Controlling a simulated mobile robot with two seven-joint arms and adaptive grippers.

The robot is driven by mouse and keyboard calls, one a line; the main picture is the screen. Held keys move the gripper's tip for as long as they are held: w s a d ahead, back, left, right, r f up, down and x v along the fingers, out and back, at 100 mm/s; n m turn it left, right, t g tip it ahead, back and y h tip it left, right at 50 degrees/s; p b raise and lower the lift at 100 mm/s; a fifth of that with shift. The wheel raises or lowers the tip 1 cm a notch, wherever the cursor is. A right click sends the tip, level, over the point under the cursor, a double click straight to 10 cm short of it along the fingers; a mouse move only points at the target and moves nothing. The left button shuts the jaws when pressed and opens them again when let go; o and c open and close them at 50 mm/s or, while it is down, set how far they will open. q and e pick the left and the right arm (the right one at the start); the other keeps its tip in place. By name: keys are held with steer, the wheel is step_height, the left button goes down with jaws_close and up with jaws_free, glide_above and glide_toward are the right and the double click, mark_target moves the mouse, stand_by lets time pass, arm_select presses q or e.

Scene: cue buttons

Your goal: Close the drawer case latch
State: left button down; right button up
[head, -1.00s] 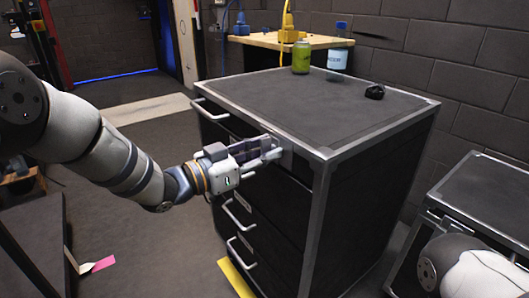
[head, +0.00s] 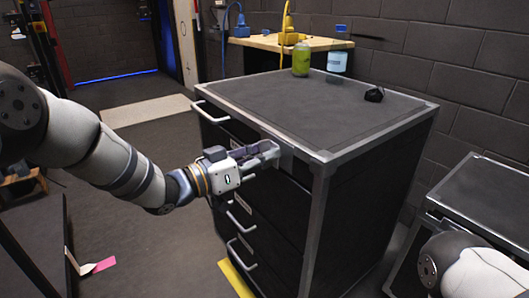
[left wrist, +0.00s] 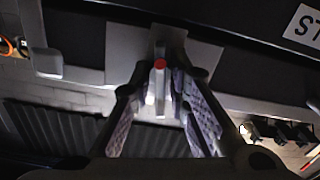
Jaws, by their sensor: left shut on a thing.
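The black drawer case (head: 370,185) with metal edging stands in the middle of the head view. Its latch (head: 286,160) is a grey metal plate high on the front, near the right corner. In the left wrist view the latch (left wrist: 159,88) shows as a pale lever with a red spot, in front of a grey plate. My left gripper (head: 270,154) is at the latch, its fingers pointing right. In the left wrist view the fingers (left wrist: 163,85) close in on either side of the lever and are shut on it. The fingertips partly hide the latch in the head view. My right gripper is out of view.
A green can (head: 301,59), a labelled bottle (head: 337,62) and a small black object (head: 374,94) are on or behind the case top. Drawer handles (head: 238,217) stick out below my left gripper. A second case (head: 485,195) stands at the right.

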arm_select(q)
steer(key=n, duration=0.3)
steer(key=shift+n, duration=0.3)
steer(key=n, duration=0.3)
steer(key=shift+f+n+p, duration=0.15)
steer(key=shift+n+p, duration=0.15)
steer(key=n, duration=0.4)
steer(key=shift+n, duration=2)
steer(key=shift+b, duration=0.3)
steer(key=c, duration=1.8)
jaws_free()
steer(key=shift+o, duration=0.2)
